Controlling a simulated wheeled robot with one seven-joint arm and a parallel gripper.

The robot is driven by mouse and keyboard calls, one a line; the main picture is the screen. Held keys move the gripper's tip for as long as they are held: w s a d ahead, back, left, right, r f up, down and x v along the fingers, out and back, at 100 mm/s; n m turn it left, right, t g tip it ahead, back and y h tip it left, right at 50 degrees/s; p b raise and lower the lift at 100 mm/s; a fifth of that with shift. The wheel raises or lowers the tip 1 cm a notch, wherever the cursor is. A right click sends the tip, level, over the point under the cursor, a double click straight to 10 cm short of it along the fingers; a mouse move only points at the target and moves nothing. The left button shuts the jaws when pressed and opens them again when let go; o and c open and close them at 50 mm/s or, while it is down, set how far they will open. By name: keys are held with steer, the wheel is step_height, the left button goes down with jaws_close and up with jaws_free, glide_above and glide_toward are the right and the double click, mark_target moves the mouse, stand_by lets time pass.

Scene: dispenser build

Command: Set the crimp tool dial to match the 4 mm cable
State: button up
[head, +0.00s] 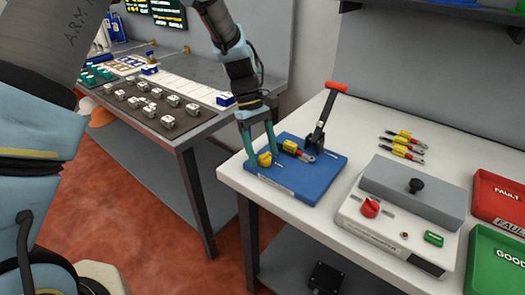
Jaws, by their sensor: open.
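The crimp tool has a blue base (320,170) on the white table, with an upright black lever (322,118) topped by a red handle (337,87). A yellow knob (264,160), which looks like the dial, sits at the base's left corner; its setting and marks are too small to read. A yellow-sleeved cable piece with a metal lug (297,150) lies on the base beside the lever; its size cannot be read. My gripper (262,153) points down with its teal fingers apart on either side of the yellow knob. Whether they touch it cannot be told.
Several yellow cable pieces with lugs (404,143) lie at the table's back. A tester box (385,225) with a red knob stands right of the crimp tool. Red FAULT (497,197) and green GOOD (492,260) trays are at the right edge. Another bench (190,60) stands behind left.

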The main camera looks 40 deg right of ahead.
steer(key=b+v, duration=0.3)
steer(key=v, duration=0.7)
steer(key=shift+w+r, duration=0.2)
steer(key=shift+r, duration=0.15)
steer(key=w+a+t, duration=0.1)
steer(key=w+a, duration=0.3)
steer(key=a, duration=0.6)
steer(key=w+a+t, duration=0.2)
steer(key=w+a, duration=0.3)
steer(key=a, duration=0.5)
steer(key=s+a+f+t, duration=0.1)
steer(key=s+a, duration=0.1)
steer(key=a, duration=0.9)
steer(key=s+a+f+m+t, duration=0.1)
steer(key=s+a+f+t, duration=0.1)
steer(key=a, duration=0.9)
steer(key=shift+s, duration=0.55)
